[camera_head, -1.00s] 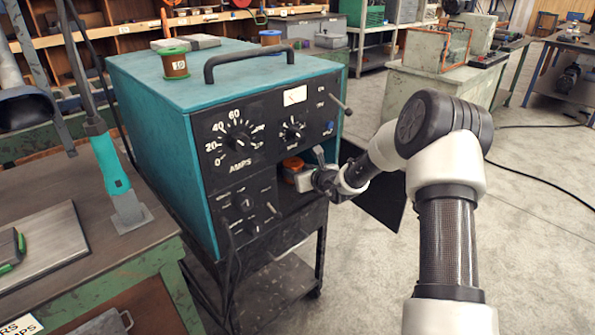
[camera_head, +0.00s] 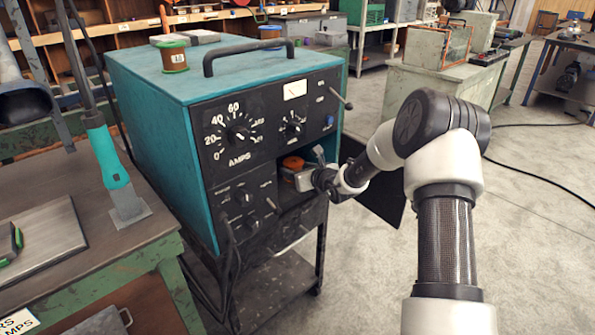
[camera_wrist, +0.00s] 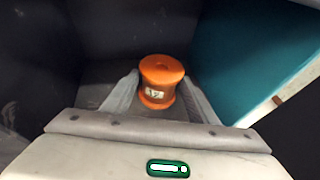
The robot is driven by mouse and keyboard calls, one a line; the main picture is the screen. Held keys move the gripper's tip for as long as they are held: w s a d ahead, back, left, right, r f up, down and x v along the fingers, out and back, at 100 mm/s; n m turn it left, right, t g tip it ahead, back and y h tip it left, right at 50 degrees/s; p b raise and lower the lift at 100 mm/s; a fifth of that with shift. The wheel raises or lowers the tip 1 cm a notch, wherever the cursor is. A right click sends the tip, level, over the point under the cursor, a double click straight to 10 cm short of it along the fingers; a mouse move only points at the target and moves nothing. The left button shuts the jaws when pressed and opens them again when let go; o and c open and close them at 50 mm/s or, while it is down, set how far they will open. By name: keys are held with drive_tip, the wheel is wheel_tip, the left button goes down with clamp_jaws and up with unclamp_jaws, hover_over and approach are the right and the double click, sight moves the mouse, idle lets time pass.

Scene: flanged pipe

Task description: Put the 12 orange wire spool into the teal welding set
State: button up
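The orange wire spool (camera_wrist: 160,83) carries a label reading 12. It is inside the lower open compartment of the teal welding set (camera_head: 152,142) and shows small in the head view (camera_head: 292,164). My gripper (camera_wrist: 161,90) reaches into this compartment from the right. Its fingers lie on both sides of the spool and the spool fills the gap between their tips. The spool is a little tilted in the wrist view. Its underside and any contact with the compartment floor are hard to make out.
Another spool (camera_head: 173,55), brown with a green lower rim, stands on top of the welding set near the black handle (camera_head: 248,54). A dark open door (camera_head: 375,196) hangs right of the compartment. A workbench (camera_head: 75,240) stands at the left. Open floor lies to the right.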

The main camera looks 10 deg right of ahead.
drive_tip(key=shift+o, duration=0.9)
drive_tip(key=shift+s+f, duration=0.15)
drive_tip(key=shift+f, duration=0.05)
drive_tip(key=d+f+p+v, duration=0.1)
drive_tip(key=p+v, duration=0.1)
drive_tip(key=v, duration=1.2)
drive_tip(key=d+f+p+v, duration=0.2)
drive_tip(key=v, duration=1.2)
drive_tip(key=shift+d+f, duration=0.15)
drive_tip(key=shift+f, duration=0.1)
drive_tip(key=shift+s, duration=0.15)
